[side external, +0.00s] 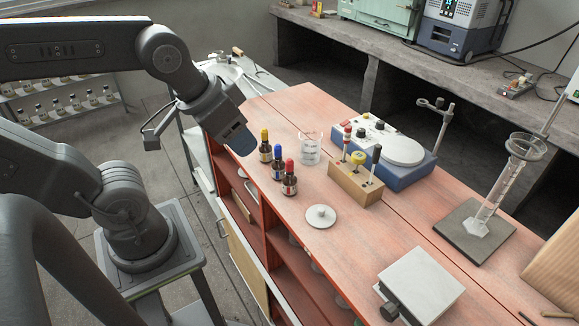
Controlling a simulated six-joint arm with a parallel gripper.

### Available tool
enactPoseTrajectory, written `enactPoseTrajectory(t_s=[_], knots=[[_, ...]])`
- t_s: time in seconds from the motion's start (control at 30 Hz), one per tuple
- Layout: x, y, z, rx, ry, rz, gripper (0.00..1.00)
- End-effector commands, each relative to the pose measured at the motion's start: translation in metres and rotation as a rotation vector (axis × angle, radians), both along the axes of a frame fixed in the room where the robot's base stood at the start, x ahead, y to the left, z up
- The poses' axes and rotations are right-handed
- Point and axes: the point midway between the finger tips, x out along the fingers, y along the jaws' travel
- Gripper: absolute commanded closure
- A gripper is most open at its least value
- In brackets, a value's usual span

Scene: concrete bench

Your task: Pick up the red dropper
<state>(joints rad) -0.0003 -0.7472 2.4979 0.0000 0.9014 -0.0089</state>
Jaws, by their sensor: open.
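A small brown bottle with a red dropper cap (289,178) stands upright on the reddish wooden bench top. It is the nearest of three dropper bottles in a row. The blue-capped bottle (277,163) stands just behind it and the yellow-capped bottle (265,147) is farthest back. All three have pale labels. My gripper (240,144) is to the left of the row, close to the yellow-capped bottle in the picture and apart from the red one. It is open and nothing shows in it. Its fingers are partly hidden by its own body.
A glass beaker (311,150) stands right of the bottles. A wooden block (354,185) holds several upright tools. A white round lid (321,215) lies in front. A stirrer-like device (402,150), a stand (474,231) and a grey box (421,285) are farther right.

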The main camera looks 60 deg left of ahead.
Motion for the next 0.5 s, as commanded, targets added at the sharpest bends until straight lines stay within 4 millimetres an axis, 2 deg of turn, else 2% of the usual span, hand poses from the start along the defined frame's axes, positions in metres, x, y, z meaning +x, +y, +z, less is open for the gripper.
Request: enactPoseTrajectory(t_s=[0.17,0.27,0.5], knots=[[0.015,0.003,0.004,-0.084,0.058,0.183,0.51],[0.033,0.007,0.007,-0.173,0.122,0.407,0.51],[0.084,0.022,0.004,-0.354,0.269,1.053,0.51]])
